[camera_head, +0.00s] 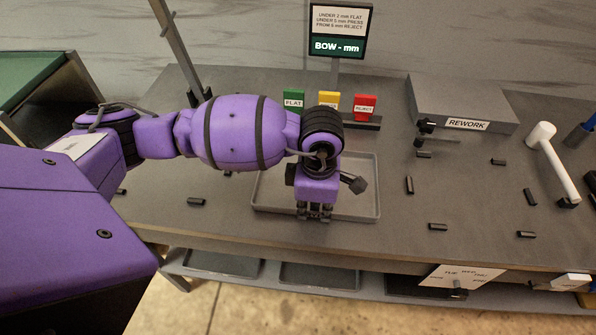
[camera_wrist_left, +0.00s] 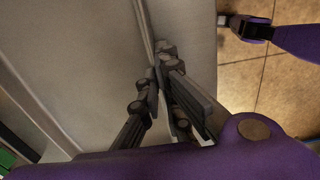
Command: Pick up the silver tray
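The silver tray (camera_head: 365,187) is a shallow grey rectangular tray with a raised rim. It lies on the grey bench, partly hidden by my left arm. My left gripper (camera_head: 314,213) points down at the middle of the tray's near edge. In the left wrist view the tray's rim (camera_wrist_left: 143,25) runs between the fingers of my left gripper (camera_wrist_left: 163,85), which look closed on it from both sides. The tray looks flat, with no visible gap below it. A purple arm part with a dark end, probably my right gripper (camera_wrist_left: 248,28), shows at the wrist view's top right; its fingers are unclear.
Green (camera_head: 293,98), yellow (camera_head: 329,99) and red (camera_head: 365,104) labelled blocks stand behind the tray, below a sign (camera_head: 338,32). A grey REWORK box (camera_head: 462,102) and a white-headed mallet (camera_head: 555,165) are at right. Several small dark pieces lie scattered on the bench.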

